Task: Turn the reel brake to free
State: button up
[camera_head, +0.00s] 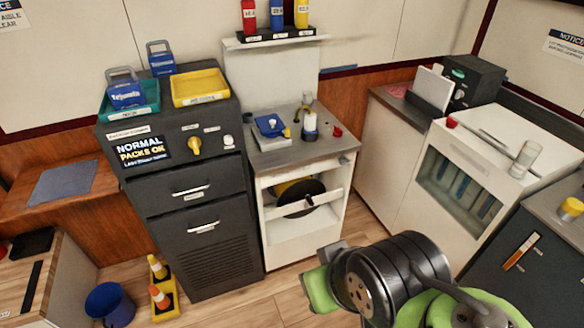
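A dark reel (290,205) with a yellow part behind it sits in the open front of the white cabinet (262,222), behind a white crossbar (322,198). A small knob (343,160) is on this cabinet's upper front edge. A red knob (337,131) is on its top. No readable label shows which control is the reel brake, and its setting cannot be made out. My gripper (318,285) shows only partly as green pieces at the lower middle, in front of and below the white cabinet, apart from it. Its fingertips are not clear.
A dark cabinet (190,240) with two drawers, a yellow knob (194,146) and trays on top stands left. Cones (160,285) and a blue bin (110,303) are on the floor. A dark cabinet at right has an orange lever (520,251).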

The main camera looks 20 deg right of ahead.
aim_at(342, 161)
jog(key=i+z, duration=0.2)
jog(key=i, duration=0.35)
jog(key=i+z, duration=0.25)
jog(key=i, duration=0.25)
jog(key=i+j+z, duration=0.2)
jog(key=i, duration=0.35)
